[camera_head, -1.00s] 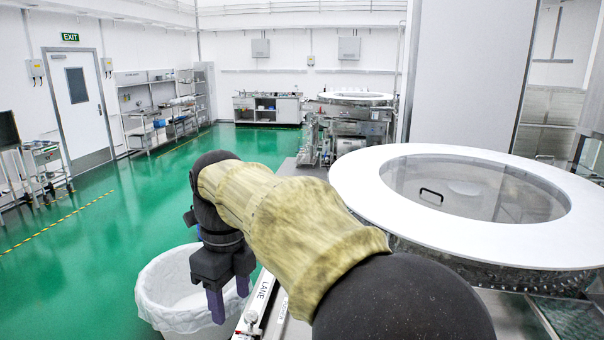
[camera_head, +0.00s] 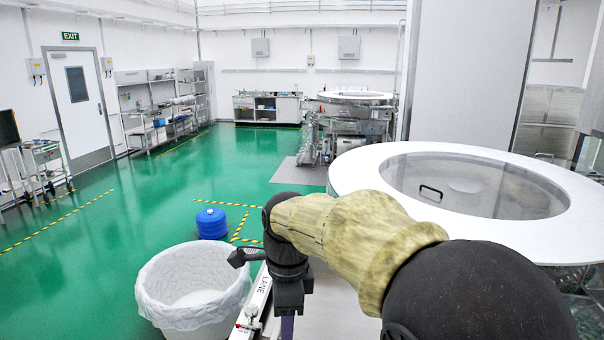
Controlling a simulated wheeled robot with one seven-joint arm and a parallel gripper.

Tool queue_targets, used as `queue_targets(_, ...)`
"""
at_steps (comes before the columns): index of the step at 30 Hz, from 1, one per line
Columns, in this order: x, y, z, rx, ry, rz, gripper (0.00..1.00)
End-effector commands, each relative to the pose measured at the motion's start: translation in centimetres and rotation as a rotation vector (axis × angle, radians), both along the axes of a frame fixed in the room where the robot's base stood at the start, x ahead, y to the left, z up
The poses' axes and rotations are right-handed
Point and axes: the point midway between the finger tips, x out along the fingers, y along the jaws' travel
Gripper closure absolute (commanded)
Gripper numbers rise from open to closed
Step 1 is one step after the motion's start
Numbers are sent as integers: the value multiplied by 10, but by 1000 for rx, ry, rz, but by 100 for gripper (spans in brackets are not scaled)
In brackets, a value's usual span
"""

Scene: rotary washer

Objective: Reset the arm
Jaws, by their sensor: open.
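My arm in its tan sleeve reaches in from the lower right. My gripper (camera_head: 287,325) points down at the bottom of the view, to the right of the white-lined bin (camera_head: 160,275) and over the edge of the washer's work surface. Its dark body and a purple finger show, and the fingertips are cut off by the picture edge. It is open, and nothing shows in it.
The washer's round white rim with a clear lid (camera_head: 430,194) stands close on the right. A blue round container (camera_head: 211,223) is on the green floor behind the bin.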

Motion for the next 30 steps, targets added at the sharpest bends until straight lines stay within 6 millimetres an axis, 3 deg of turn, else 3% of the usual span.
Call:
queue_targets(1,0,-15,-12,-1,-9,57,48)
queue_targets(8,-6,-65,-56,-20,-69,386,48)
queue_targets(18,-36,-130,-116,-95,-148,882,48)
queue_targets(24,-64,-163,-147,-162,-179,1176,48)
queue_targets(30,-86,-181,-166,-221,-192,1396,48)
